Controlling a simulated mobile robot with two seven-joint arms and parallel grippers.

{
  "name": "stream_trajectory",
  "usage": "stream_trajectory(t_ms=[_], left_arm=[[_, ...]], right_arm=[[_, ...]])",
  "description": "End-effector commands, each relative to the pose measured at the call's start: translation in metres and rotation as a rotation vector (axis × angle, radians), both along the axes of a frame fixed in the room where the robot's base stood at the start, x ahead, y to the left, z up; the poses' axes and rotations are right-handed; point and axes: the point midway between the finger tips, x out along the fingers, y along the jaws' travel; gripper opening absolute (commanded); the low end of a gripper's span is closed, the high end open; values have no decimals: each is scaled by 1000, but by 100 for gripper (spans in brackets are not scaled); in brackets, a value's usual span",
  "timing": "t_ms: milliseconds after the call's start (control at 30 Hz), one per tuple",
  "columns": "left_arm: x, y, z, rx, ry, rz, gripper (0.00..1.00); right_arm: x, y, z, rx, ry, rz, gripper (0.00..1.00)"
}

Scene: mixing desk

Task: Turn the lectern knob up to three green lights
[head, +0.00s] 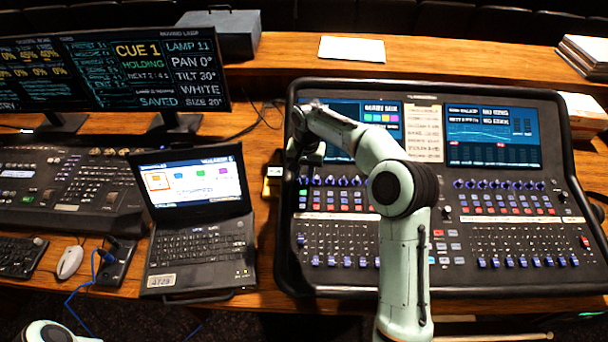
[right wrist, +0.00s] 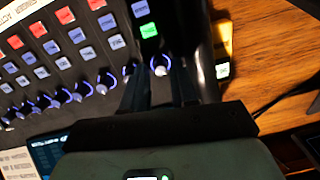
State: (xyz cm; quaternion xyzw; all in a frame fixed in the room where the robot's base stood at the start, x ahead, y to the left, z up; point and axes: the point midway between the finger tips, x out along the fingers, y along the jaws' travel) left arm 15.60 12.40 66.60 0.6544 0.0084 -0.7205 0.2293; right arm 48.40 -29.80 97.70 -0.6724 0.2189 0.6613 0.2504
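The mixing console (head: 460,215) has a row of blue-ringed knobs above its buttons. The end knob (right wrist: 161,66) of that row shows in the right wrist view, with a lit green button (right wrist: 149,30) beside it. I cannot read which knob is labelled lectern. My right gripper (head: 303,163) hangs over the console's left edge, at the left end of the knob row. In the right wrist view its two dark fingers are apart, one on each side of the end knob; contact cannot be told. Only a part of my left arm shows at bottom left; its gripper is out of view.
A laptop (head: 195,225) stands left of the console, with a mouse (head: 70,262) and a lighting desk (head: 60,190) further left. A small yellow-edged box (head: 273,180) lies close beside the console's left edge. A paper (head: 352,49) lies on the back ledge.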

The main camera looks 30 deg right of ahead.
Motion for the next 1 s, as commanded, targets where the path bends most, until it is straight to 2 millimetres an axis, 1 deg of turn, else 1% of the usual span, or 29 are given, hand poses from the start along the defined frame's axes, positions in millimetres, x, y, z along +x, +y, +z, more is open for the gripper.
stream_trajectory(t_ms=[33, 133, 400, 433, 500, 767, 1000], left_arm=[[-1, 0, -1, 0, 0, 0, 0], [-1, 0, -1, 0, 1, 0, 0], [-1, 0, -1, 0, 0, 0, 0], [-1, 0, -1, 0, 0, 0, 0], [-1, 0, -1, 0, 0, 0, 0], [-1, 0, -1, 0, 0, 0, 0], [-2, 0, -2, 1, 1, 0, 0]], right_arm=[[0, 0, -5, 1, 2, 0, 28], [0, 1, -9, 1, 0, 0, 28], [1, 1, -9, 2, -1, 0, 28], [1, 1, -9, 1, -1, 0, 21], [1, 1, -9, 1, -1, 0, 0], [1, 1, -9, 2, -2, -9, 0], [0, 1, -8, 8, -7, -98, 0]])
